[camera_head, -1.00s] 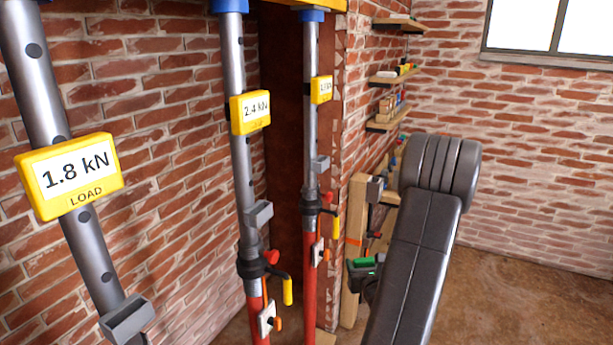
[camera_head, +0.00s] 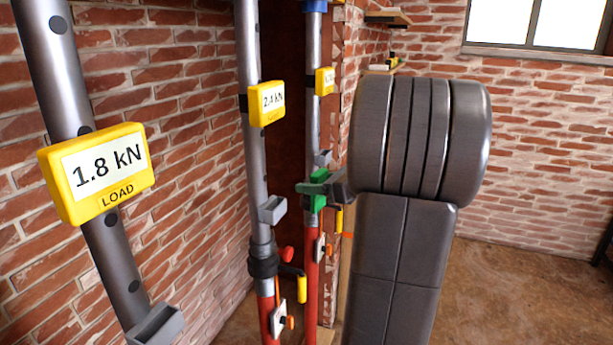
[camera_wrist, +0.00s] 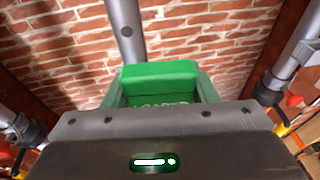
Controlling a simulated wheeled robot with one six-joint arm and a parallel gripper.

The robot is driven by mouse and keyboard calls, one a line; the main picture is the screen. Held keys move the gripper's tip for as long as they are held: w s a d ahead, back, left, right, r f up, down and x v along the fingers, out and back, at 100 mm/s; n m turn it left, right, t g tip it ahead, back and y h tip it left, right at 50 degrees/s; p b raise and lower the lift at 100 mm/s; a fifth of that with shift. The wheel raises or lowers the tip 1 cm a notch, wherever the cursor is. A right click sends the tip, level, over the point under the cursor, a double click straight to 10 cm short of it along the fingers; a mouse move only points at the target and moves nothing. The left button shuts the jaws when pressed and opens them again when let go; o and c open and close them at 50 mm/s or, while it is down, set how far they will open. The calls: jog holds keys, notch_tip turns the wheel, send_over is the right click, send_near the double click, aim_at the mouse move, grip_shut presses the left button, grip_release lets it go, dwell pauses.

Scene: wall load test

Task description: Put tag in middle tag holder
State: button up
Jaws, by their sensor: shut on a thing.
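A green tag (camera_wrist: 160,76) with partly hidden raised lettering is held in my gripper in the wrist view. In the head view the green tag (camera_head: 314,190) shows small at the end of my gripper (camera_head: 325,187), in front of the far post. The middle tag holder (camera_head: 271,209) is a small grey open-topped box on the middle post, below the yellow "2.4 kN" display (camera_head: 267,103). It looks empty, and the tag is apart from it, to its right in the picture. My arm hides part of the far post's holder (camera_head: 322,158).
The near post carries a "1.8 kN" display (camera_head: 97,173) and its own grey holder (camera_head: 155,326). The middle post has a yellow-handled crank (camera_head: 301,288). A brick wall (camera_head: 180,110) stands close behind the posts. Wall shelves (camera_head: 395,20) are behind my arm.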

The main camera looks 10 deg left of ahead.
aim_at(265, 176)
jog(key=shift+s+a+r+n+g+b, duration=0.3)
jog(key=shift+a+r+b, duration=0.2)
jog(key=shift+a, duration=0.85)
jog(key=shift+s+a+r+n+g+b, duration=0.25)
jog(key=shift+s+a+r+g+b, duration=0.25)
jog(key=shift+a, duration=0.85)
jog(key=shift+s+a+r+n+g+b, duration=0.25)
jog(key=shift+a+r, duration=0.35)
jog(key=shift+a, duration=0.75)
jog(key=shift+w+a+b, duration=0.15)
jog(key=shift+a+b, duration=0.05)
jog(key=shift+a, duration=0.55)
jog(key=shift+w+a+b, duration=0.1)
jog(key=shift+a+b, duration=0.05)
jog(key=shift+a, duration=0.55)
jog(key=shift+d+p, duration=0.2)
jog(key=shift+p, duration=0.55)
jog(key=shift+f, duration=0.25)
jog(key=shift+f, duration=0.5)
jog(key=shift+f, duration=0.2)
jog(key=shift+f+b, duration=0.4)
jog(key=shift+f, duration=0.1)
